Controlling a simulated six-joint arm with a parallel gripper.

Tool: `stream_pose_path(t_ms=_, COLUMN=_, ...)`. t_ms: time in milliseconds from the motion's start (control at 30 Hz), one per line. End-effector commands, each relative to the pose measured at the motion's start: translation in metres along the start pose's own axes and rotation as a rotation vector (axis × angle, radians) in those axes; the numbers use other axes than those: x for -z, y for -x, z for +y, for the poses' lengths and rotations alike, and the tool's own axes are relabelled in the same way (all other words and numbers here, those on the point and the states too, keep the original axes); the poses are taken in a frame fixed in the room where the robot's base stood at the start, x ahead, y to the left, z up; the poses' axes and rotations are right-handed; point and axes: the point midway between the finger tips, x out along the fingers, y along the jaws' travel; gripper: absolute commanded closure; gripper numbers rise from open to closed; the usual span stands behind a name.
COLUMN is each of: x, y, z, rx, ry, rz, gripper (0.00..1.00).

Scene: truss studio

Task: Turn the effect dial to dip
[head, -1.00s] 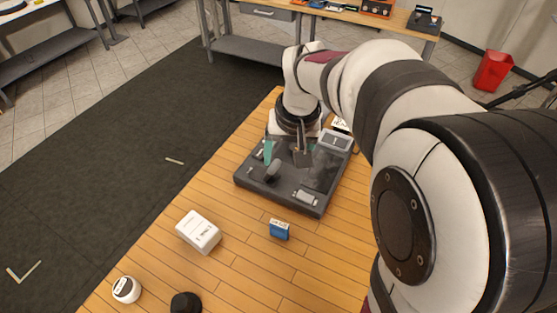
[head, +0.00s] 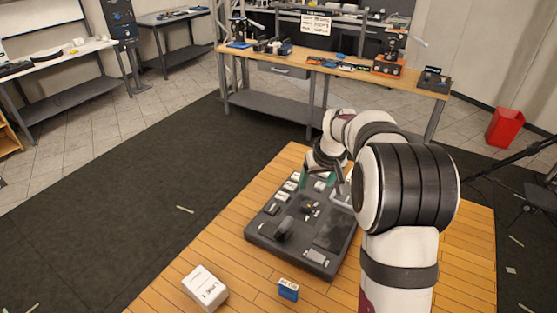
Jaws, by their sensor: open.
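A dark grey control console (head: 262,237) lies on the wooden table, with white-labelled keys along its left and far side. A small dark knob with a yellow mark (head: 309,206) sits near its middle. A larger black lever or handle (head: 284,228) stands at its left front. The labels are too small to read, so I cannot tell which control is the effect dial or where it points. My gripper (head: 321,181) is over the far part of the console, its teal finger and grey finger apart with nothing seen between them. My arm hides the console's far right part.
A white box (head: 205,288) and a small blue box (head: 288,290) stand on the wood in front of the console. A workbench (head: 345,70) with equipment is behind, across dark matting. A red bin (head: 504,127) stands at the right.

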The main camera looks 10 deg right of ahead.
Motion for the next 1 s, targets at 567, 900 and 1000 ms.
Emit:
stream_pose_path(t_ms=567, x=0.003, y=-0.141, z=0.003, rx=-0.002, ry=0.008, rz=0.005, gripper=0.26)
stream_pose_path(t_ms=900, x=0.004, y=-0.16, z=0.003, rx=-0.002, ry=0.008, rz=0.007, gripper=0.26)
stream_pose_path(t_ms=1000, x=0.004, y=-0.16, z=0.003, rx=-0.002, ry=0.008, rz=0.007, gripper=0.26)
